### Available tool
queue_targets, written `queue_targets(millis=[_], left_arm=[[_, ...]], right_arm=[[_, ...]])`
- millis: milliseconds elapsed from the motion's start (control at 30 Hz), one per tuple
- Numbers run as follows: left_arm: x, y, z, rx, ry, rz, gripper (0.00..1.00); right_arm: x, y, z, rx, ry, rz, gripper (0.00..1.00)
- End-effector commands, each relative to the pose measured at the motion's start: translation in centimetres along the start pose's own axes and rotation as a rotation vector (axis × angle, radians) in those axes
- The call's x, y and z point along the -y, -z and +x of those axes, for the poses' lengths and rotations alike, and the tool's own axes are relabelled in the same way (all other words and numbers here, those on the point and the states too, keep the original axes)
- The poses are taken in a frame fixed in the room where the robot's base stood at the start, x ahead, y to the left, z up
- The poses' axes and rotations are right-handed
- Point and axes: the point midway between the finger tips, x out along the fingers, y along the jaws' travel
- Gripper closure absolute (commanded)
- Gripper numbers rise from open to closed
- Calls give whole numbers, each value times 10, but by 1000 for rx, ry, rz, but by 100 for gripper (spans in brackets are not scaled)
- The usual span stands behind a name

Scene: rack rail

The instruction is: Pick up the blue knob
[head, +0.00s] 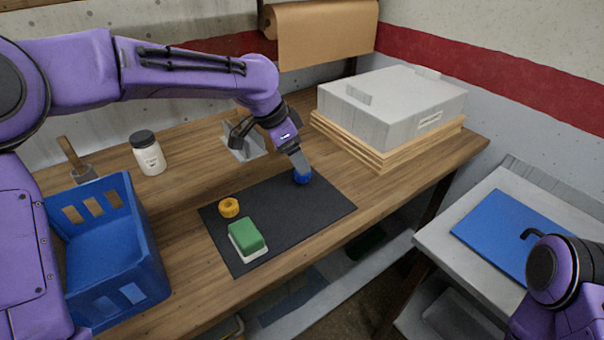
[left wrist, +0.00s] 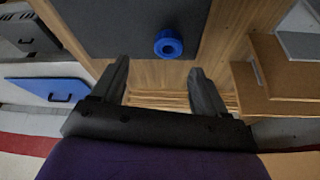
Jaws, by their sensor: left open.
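The blue knob (head: 303,177) is small and round with a ridged rim. It sits on the black mat (head: 285,205) near the mat's far right end. In the left wrist view the knob (left wrist: 169,44) shows beyond the open fingertips, between their lines, with nothing between the fingers. My left gripper (head: 299,162) is just above and behind the knob in the head view, its finger overlapping the knob's upper edge. In the left wrist view my left gripper (left wrist: 160,70) is open and empty. I cannot tell if it touches the knob. My right gripper is not in view.
A yellow ring-like knob (head: 229,207) and a green-and-white block (head: 246,238) lie on the mat. A blue crate (head: 118,273) stands at left, a white jar (head: 150,157) behind. A grey box (head: 385,105) on wooden boards stands right of the gripper.

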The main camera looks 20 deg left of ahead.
Motion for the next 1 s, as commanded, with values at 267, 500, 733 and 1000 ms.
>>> queue_targets(millis=[267, 500, 733, 1000], left_arm=[[4, -9, 51, 9, -6, -3, 26], [4, -8, 55, 6, -5, -3, 26], [4, -9, 54, 6, -5, -3, 88], [5, -8, 53, 5, -5, -3, 88]], right_arm=[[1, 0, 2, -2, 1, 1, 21], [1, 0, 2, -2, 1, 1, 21], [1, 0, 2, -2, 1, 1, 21], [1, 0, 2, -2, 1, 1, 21]])
